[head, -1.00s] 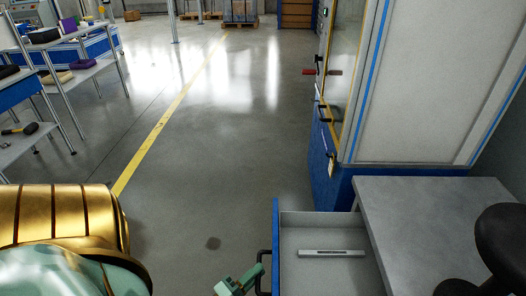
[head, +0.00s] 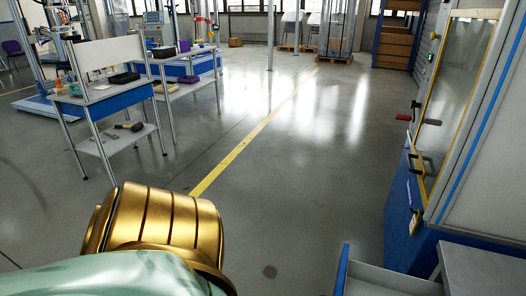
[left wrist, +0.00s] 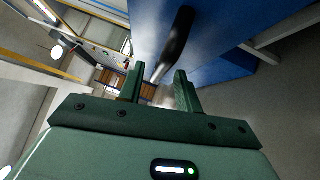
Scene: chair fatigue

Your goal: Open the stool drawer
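The stool drawer (head: 385,284) stands partly pulled out at the bottom right of the head view, its blue front panel (head: 342,271) facing left. In the left wrist view the blue drawer front (left wrist: 225,35) carries a dark bar handle (left wrist: 176,42). My left gripper (left wrist: 158,70) has its two green fingers spread apart, with the handle's near end by the gap between the tips. I cannot tell whether a finger touches it. The left gripper is outside the head view, where only my gold and pale green arm shows. My right gripper is in neither view.
A grey worktop (head: 485,268) adjoins the drawer on the right. A tall cabinet (head: 480,150) with a blue base (head: 408,218) stands behind it. Workbenches (head: 120,95) stand at the left. The floor between, with a yellow line (head: 250,137), is clear.

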